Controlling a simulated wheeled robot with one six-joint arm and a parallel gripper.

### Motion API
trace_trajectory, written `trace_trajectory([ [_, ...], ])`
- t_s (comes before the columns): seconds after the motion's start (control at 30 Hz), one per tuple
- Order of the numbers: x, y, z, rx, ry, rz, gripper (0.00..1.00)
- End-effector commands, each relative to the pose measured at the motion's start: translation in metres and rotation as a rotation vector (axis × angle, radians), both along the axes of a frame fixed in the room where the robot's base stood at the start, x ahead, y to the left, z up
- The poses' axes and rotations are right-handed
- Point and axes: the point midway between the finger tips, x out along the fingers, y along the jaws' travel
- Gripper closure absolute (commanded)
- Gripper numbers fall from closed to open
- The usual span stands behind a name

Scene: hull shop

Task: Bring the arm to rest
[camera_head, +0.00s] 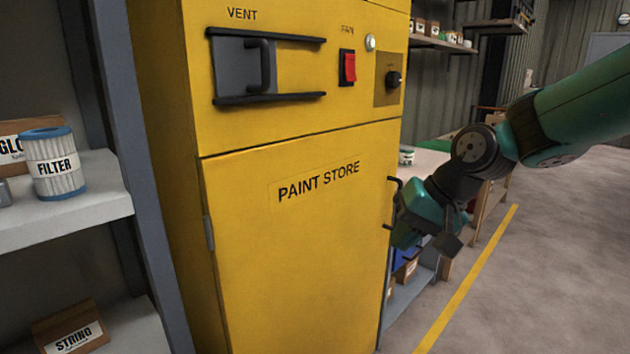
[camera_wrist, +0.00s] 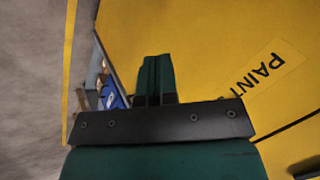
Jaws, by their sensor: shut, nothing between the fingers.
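My arm reaches in from the right in the head view, bent down at a dark joint. My gripper (camera_wrist: 157,78) shows in the wrist view with its two green fingers together and nothing between them. In the head view its green body (camera_head: 408,222) is close to the right edge of the yellow paint store cabinet (camera_head: 290,255), beside the black door handle (camera_head: 394,185). I cannot tell whether it touches the handle. The fingertips are hard to make out in the head view. The cabinet's lower door looks shut.
The cabinet's upper panel has a vent slide (camera_head: 245,68), a red fan switch (camera_head: 348,67) and a dark knob (camera_head: 393,79). A shelf (camera_head: 90,200) with a filter (camera_head: 54,163) stands at left. Open floor (camera_head: 560,270) with a yellow line lies at right.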

Motion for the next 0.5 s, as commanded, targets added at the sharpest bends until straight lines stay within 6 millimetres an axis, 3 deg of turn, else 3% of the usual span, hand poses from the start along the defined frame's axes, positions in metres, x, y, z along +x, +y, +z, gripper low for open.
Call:
trace_trajectory([
  [0.03, -0.036, 0.006, 0.009, -0.03, -0.011, 0.083, 1.0],
  [0.2, -0.132, 0.01, 0.017, -0.113, -0.026, 0.329, 1.0],
  [0.4, -0.218, 0.002, 0.01, -0.176, -0.037, 0.553, 1.0],
  [0.5, -0.251, -0.004, 0.01, -0.198, -0.042, 0.646, 1.0],
])
